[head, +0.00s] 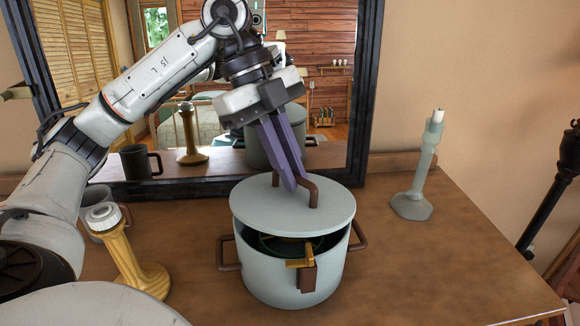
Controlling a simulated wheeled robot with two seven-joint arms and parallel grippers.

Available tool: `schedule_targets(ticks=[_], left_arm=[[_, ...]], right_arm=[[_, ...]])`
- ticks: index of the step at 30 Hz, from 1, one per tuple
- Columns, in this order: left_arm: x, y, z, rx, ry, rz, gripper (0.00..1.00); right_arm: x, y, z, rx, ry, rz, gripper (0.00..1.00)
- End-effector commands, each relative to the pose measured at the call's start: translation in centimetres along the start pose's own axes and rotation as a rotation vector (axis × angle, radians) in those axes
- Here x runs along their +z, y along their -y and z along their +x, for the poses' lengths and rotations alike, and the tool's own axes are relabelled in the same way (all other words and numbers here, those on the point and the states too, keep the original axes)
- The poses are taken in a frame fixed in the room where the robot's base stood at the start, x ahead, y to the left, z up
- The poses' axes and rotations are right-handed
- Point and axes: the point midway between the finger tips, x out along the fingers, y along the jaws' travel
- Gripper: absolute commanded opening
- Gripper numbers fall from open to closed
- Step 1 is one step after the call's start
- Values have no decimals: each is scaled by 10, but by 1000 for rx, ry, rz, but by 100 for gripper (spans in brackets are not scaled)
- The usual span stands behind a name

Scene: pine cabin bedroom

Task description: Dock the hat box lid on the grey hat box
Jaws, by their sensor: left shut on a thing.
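The grey hat box (265,285) stands on the wooden dresser top, with a brown handle on each side and a brown and gold catch at its front. The grey hat box lid (265,212), a round disc with a brown loop handle (314,190), is over the box's opening. It is tilted, and a dark gap shows below its front edge, with something dark green and gold inside. My left gripper (290,185), with purple fingers, comes down from above and is shut on the lid's handle. My right gripper is not in view.
A yellow candlestick (132,262) and a grey mug (97,212) stand left of the box near my left arm. A pale green candlestick (423,170) stands at the right. A dark-framed mirror (367,90) is behind. The dresser top (430,255) is clear right of the box.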

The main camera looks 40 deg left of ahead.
Motion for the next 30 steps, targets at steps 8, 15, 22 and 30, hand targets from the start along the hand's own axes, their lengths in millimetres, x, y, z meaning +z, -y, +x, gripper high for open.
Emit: schedule_targets(ticks=[8, 15, 22, 30], left_arm=[[2, -1, 5, 0, 0, 0, 0], [4, -2, 10, 0, 0, 0, 0], [6, -2, 15, 2, 0, -1, 0], [8, -3, 20, 3, 0, -1, 0]], right_arm=[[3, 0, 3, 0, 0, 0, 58], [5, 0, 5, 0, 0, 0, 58], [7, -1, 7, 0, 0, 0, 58], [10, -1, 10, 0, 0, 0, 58]])
